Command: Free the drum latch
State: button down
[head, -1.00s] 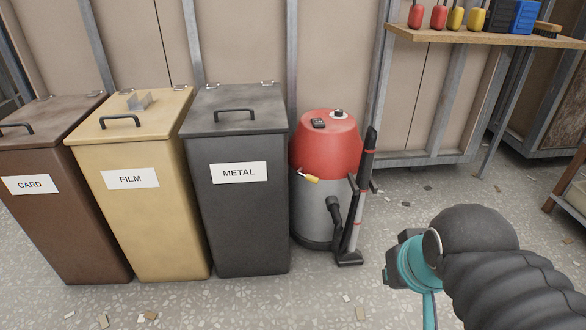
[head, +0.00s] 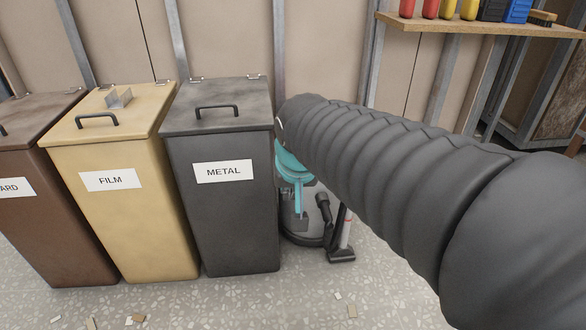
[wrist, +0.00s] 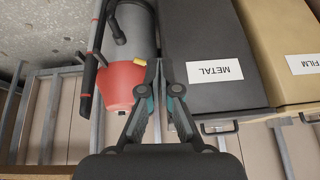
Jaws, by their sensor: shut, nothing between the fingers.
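The drum vacuum has a red top (wrist: 122,86) and a grey body (wrist: 137,27), seen upside down in the wrist view. A small yellow latch (wrist: 139,63) sits at the seam between them. My gripper (wrist: 160,66) is shut and empty, its tips beside the latch on the side towards the METAL bin. I cannot tell whether they touch the latch. In the head view my arm hides the red top and the latch; only part of the grey drum (head: 302,226) shows below my gripper.
The dark METAL bin (head: 225,215) stands close beside the drum, with the FILM bin (head: 120,220) beyond it. A black hose and wand (head: 342,240) stand on the drum's other side. A wooden shelf (head: 480,27) with bottles is at the upper right.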

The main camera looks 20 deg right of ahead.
jog(key=w+d+f+m+h, duration=0.1)
jog(key=w+d+f+m, duration=0.1)
jog(key=w+d, duration=0.35)
jog(key=w+d+f+m, duration=0.2)
jog(key=w, duration=0.6)
jog(key=w+d+f+m+h, duration=0.1)
jog(key=w+d+f+m, duration=0.1)
jog(key=w+d, duration=0.35)
jog(key=a+b+x, duration=0.1)
jog(key=x, duration=1.3)
jog(key=shift+w+a+f+g+b, duration=0.3)
jog(key=shift+w+f+b, duration=0.1)
jog(key=shift+w, duration=0.15)
jog(key=shift+w+d+f+b, duration=0.1)
jog(key=shift+d+f+b, duration=0.05)
jog(key=shift+f+b, duration=0.5)
